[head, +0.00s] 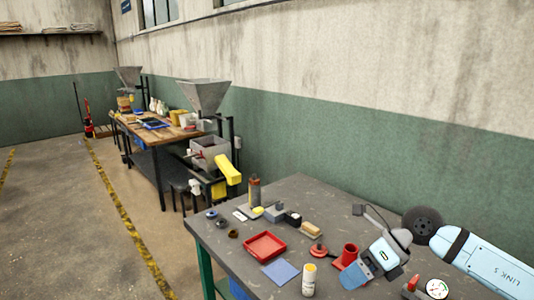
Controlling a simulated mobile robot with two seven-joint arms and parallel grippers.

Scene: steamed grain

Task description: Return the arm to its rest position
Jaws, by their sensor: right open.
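My right arm (485,262) comes in from the right over the dark workbench (222,247). My right gripper (356,275) points down and left over the bench's right part, beside a red cup-like holder (349,254). It is open and I see nothing held in it. The gap between its fingers is hard to make out at this angle. My left gripper is not in view.
The bench holds a red tray (265,246), a blue square (281,271), a white bottle with a yellow top (309,280), a brown cylinder (254,191) and a round gauge (437,288). A hopper machine (204,97) stands behind. Open floor lies left.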

